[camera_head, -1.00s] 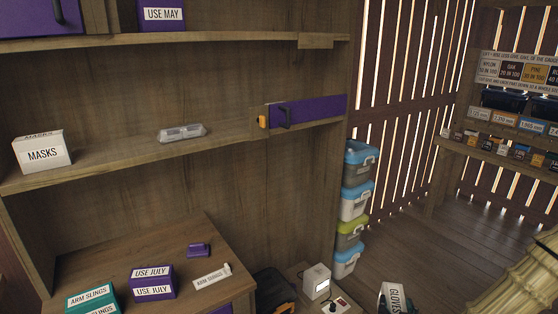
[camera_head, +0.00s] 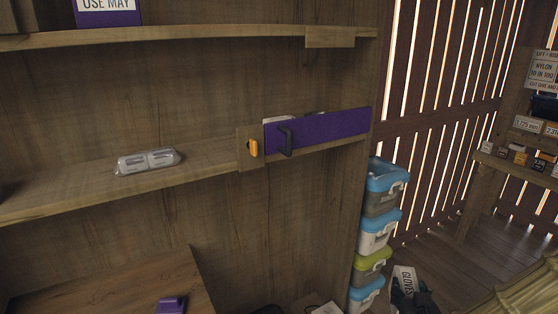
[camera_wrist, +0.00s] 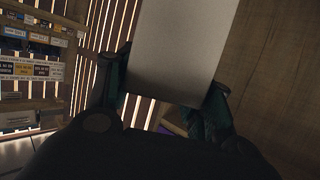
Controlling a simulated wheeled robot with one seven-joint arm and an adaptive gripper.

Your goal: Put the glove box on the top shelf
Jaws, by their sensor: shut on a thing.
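The glove box (camera_head: 405,277) is a white box marked GLOVES, low at the right in the head view. My gripper (camera_head: 412,294) is shut on it, with dark fingers at its lower edge. In the wrist view the box (camera_wrist: 183,45) is a plain pale face between the two fingers of my gripper (camera_wrist: 166,95). The top shelf (camera_head: 200,36) is the upper wooden board across the head view. A USE MAY box (camera_head: 105,14) stands on it at the left. The right part of this shelf looks bare.
The middle shelf (camera_head: 60,195) holds a clear case (camera_head: 148,161) and a purple-fronted bin (camera_head: 325,129) with a dark handle. Stacked lidded bins (camera_head: 378,225) stand right of the cabinet, close to the glove box. A slatted wall (camera_head: 440,120) is behind.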

